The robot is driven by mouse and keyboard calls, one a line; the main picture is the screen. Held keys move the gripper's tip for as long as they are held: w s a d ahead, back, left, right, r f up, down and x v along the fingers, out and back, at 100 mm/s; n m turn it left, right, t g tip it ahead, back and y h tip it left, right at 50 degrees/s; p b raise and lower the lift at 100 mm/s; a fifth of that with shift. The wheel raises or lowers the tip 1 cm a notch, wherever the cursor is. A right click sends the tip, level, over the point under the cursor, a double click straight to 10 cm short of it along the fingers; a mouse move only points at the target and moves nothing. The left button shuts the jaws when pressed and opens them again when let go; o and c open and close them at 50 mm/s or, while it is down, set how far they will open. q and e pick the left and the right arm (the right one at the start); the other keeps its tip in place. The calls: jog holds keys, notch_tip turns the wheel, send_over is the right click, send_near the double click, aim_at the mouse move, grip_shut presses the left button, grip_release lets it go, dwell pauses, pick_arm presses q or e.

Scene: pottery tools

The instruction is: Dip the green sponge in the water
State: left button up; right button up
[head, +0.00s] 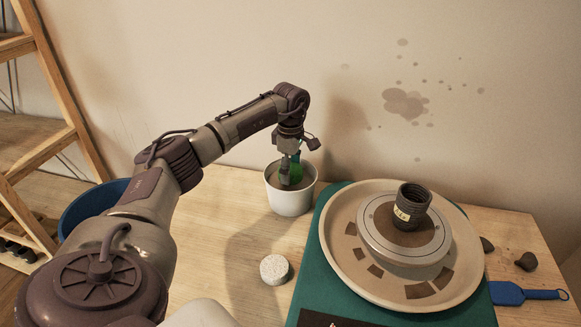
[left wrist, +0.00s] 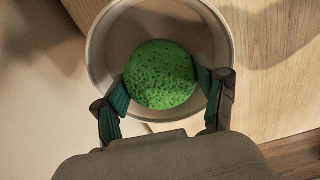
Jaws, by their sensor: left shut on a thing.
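The green sponge (left wrist: 160,75) is round and porous. It sits between the two fingers of my left gripper (left wrist: 165,88), which is shut on it. In the head view the left gripper (head: 290,172) points down into the white pot (head: 291,203) on the table, and the sponge (head: 296,171) shows as a green patch inside the rim. In the left wrist view the pot's rim (left wrist: 97,40) circles the sponge. I cannot make out the water surface or whether the sponge touches it. My right gripper is not in view.
A speckled white disc (head: 275,268) lies in front of the white pot. A blue tool (head: 510,294) is at the right, a blue bucket (head: 88,208) at the left.

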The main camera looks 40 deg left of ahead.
aim_at(291, 169)
pick_arm(q)
jog(key=shift+f+b, duration=0.4)
jog(key=shift+f, duration=0.6)
jog(key=shift+f+b, duration=0.4)
jog(key=shift+f, duration=0.7)
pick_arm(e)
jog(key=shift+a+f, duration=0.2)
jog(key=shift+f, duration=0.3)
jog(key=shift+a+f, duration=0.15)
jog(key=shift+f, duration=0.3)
pick_arm(q)
jog(key=shift+r, duration=0.15)
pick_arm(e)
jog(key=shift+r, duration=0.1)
pick_arm(q)
jog(key=shift+r+p, duration=1.15)
jog(key=shift+r, duration=0.3)
jog(key=shift+r+p, duration=1.65)
jog(key=shift+r, duration=0.35)
jog(key=shift+r+p, duration=1.6)
jog(key=shift+r, duration=0.4)
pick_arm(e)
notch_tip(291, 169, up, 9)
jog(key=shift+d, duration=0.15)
